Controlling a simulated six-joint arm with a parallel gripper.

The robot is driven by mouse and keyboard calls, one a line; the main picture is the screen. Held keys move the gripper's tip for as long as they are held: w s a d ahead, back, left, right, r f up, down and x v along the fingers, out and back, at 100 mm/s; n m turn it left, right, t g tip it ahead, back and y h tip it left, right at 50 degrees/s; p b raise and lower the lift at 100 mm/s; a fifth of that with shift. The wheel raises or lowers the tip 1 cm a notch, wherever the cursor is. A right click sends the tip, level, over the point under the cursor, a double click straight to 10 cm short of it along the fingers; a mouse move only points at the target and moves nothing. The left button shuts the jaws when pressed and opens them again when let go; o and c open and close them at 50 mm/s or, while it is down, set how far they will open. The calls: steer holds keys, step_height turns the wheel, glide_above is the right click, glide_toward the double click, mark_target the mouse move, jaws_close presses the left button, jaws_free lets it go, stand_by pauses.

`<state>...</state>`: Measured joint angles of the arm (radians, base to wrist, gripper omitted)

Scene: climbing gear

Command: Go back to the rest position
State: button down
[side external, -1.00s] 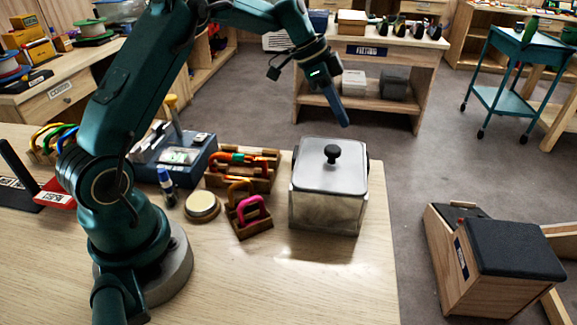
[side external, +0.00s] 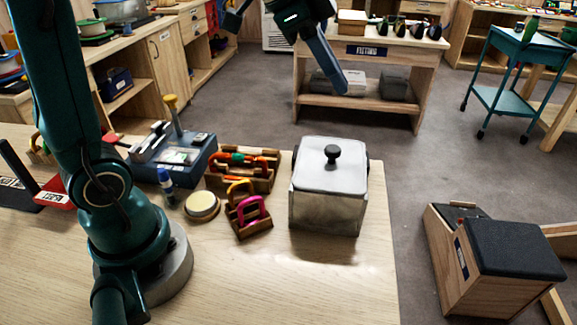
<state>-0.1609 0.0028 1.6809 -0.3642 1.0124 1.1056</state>
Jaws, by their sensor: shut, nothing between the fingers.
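My gripper (side external: 338,84) is at the top middle of the side external view, in the air above and behind the lidded box. Its fingers are together, point down and slightly right, and hold nothing. The box (side external: 327,208) has clear-looking walls, a grey lid (side external: 328,178) and a black knob (side external: 332,154). The lid lies on the box. The gripper is well clear of the knob.
Left of the box are wooden racks with coloured carabiners (side external: 240,170), a round tin (side external: 202,206), a blue marker (side external: 166,184) and a blue-grey device with a yellow-topped post (side external: 172,155). The table front (side external: 310,290) is bare. A wooden bench (side external: 368,70) stands behind.

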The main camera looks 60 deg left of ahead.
steer(key=s+f+n+y, duration=0.1)
steer(key=s+f+n, duration=0.1)
steer(key=s, duration=0.3)
steer(key=s+f+n+y, duration=0.1)
steer(key=s+f+n, duration=0.2)
steer(key=s, duration=0.3)
steer(key=s+a+f+n, duration=0.1)
steer(key=s+f+n, duration=0.2)
steer(key=s+n, duration=0.1)
steer(key=shift+s+y, duration=0.4)
steer(key=shift+s, duration=0.5)
